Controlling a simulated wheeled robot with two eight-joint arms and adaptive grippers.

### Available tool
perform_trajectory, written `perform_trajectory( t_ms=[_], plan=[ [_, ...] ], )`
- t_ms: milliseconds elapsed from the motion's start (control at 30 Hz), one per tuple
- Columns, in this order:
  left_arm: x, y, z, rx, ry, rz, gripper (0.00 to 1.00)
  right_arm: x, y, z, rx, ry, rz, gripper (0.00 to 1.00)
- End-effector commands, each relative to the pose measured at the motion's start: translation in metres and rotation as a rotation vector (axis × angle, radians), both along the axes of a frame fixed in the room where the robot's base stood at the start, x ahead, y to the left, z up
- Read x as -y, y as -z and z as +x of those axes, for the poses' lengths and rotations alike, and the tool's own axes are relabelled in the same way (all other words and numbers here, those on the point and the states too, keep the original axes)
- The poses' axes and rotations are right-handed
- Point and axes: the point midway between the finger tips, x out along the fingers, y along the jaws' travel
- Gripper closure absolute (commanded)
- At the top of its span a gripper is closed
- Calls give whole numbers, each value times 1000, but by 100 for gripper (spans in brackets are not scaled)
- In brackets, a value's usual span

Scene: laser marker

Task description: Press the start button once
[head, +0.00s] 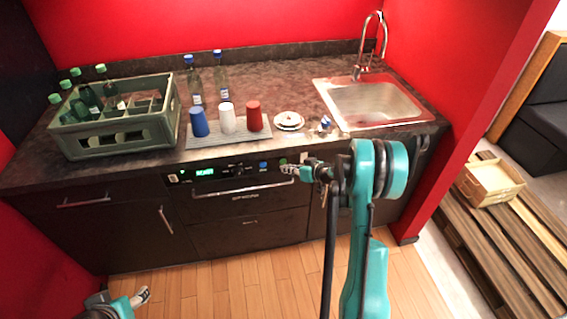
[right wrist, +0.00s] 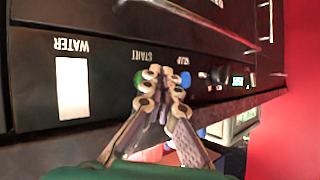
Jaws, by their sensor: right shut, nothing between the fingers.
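The green start button (head: 283,161) is on the front panel of the dishwasher-like appliance under the counter. In the right wrist view the green button (right wrist: 137,78) is partly hidden behind my fingers, below the START label in that upside-down picture. My right gripper (head: 286,170) is shut and empty, with its tips in front of the panel close to the button. In the right wrist view its fingertips (right wrist: 163,74) lie between the green button and a blue button (right wrist: 184,79); I cannot tell whether they touch. My left gripper (head: 141,297) is low at the left, far from the panel.
The panel also has a lit green display (head: 205,172) and a white WATER field (right wrist: 72,88). A long handle (head: 240,189) runs below it. On the counter are a bottle crate (head: 118,138), several cups, bottles and a sink (head: 370,101).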

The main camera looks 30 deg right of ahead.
Motion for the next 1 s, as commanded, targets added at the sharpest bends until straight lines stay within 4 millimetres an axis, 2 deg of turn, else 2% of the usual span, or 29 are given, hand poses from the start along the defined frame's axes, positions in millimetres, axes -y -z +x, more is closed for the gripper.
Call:
perform_trajectory(
  t_ms=[333, 1000],
  plan=[
    [0, 4, 0, 0, 0, 0, 45, 2, 0, 8, 0, 0, 0, 100],
    [0, 4, 0, 0, 0, 0, 45, 3, 0, 12, 0, 0, 0, 100]
  ],
)
